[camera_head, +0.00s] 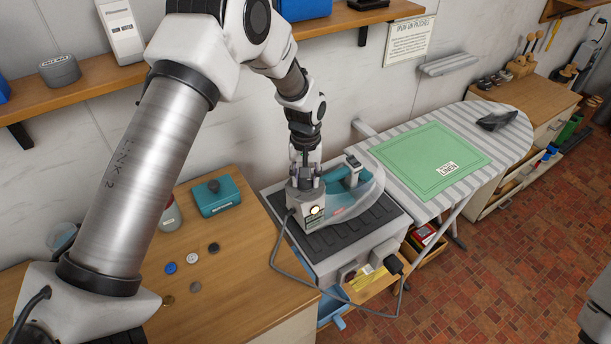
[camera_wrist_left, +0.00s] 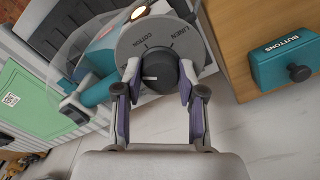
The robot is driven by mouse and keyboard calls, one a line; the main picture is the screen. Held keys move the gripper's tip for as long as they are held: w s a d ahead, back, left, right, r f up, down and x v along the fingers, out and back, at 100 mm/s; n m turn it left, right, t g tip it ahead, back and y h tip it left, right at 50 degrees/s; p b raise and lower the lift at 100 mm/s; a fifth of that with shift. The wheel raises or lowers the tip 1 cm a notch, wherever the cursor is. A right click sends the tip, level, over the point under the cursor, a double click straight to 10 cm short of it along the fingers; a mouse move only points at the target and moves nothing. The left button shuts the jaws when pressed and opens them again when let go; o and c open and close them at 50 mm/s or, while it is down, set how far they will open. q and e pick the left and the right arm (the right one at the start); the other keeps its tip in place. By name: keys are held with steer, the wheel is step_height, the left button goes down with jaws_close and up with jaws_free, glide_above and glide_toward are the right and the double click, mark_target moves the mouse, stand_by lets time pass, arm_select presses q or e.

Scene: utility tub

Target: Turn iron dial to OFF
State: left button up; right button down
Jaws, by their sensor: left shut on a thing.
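The iron (camera_head: 366,203), white and teal, stands on a dark ribbed rest on a grey unit, its heel with a lit lamp (camera_head: 316,211) facing the front. In the left wrist view the round grey dial plate (camera_wrist_left: 184,48) shows the words COTTON and LINEN. The dark dial knob (camera_wrist_left: 160,68) sits at its middle, with a short pale mark pointing to the left. OFF cannot be read. My left gripper (camera_head: 306,180) reaches down onto the iron's heel. In the wrist view its fingers (camera_wrist_left: 161,82) are shut on the knob from both sides. My right gripper is not in view.
A cord (camera_head: 275,255) runs from the iron's heel down to a plug (camera_head: 393,263). The ironing board (camera_head: 512,148) with a green LINEN cloth (camera_head: 430,160) stands to the right. A teal BUTTONS box (camera_head: 217,196) and loose buttons lie on the left counter. A shelf (camera_head: 100,90) runs above.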

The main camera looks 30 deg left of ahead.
arm_select(q)
steer(key=n, duration=0.6)
steer(key=shift+s+f, duration=0.15)
steer(key=n+p, duration=0.1)
steer(key=n, duration=0.5)
steer(key=shift+n, duration=0.4)
steer(key=n, duration=1.2)
steer(key=shift+p, duration=0.4)
steer(key=o, duration=1.1)
steer(key=shift+o, duration=0.2)
